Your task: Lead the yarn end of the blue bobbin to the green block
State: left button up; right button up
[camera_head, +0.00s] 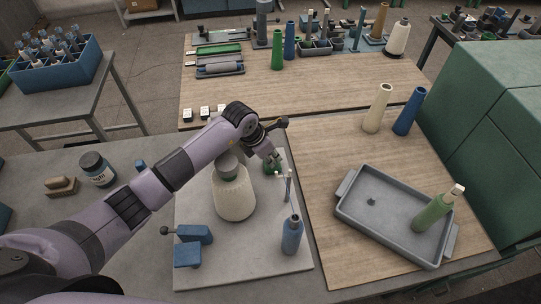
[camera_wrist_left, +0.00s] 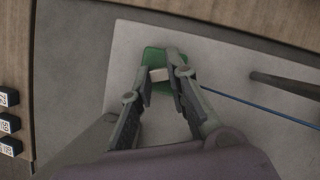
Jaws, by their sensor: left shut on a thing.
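The blue bobbin (camera_head: 291,238) stands upright on a pale grey plate (camera_head: 262,262). My left gripper (camera_head: 274,160) is at the green block (camera_head: 268,169), at the far side of the plate. In the left wrist view the fingers (camera_wrist_left: 162,74) are over the green block (camera_wrist_left: 153,54), with a small pale piece, seemingly the yarn end (camera_wrist_left: 160,75), between them. Blue yarn (camera_wrist_left: 250,106) runs from the fingers to the right. Whether the yarn end touches the block is hidden. My right gripper is not in view.
A cream yarn cone (camera_head: 234,196) stands close beside my left forearm. A thin guide post (camera_head: 288,187) rises between bobbin and block. Blue blocks (camera_head: 192,236) sit front left on the plate. A grey tray (camera_head: 375,240) holding a green bobbin (camera_head: 432,213) is at right.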

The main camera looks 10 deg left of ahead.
pick_arm(q)
jog(key=shift+f, duration=0.1)
dwell(0.6)
jog(key=o, duration=0.8)
jog(key=shift+o, duration=0.4)
jog(key=o, duration=0.4)
jog(key=shift+r+p, duration=2.1)
jog(key=shift+r, duration=1.4)
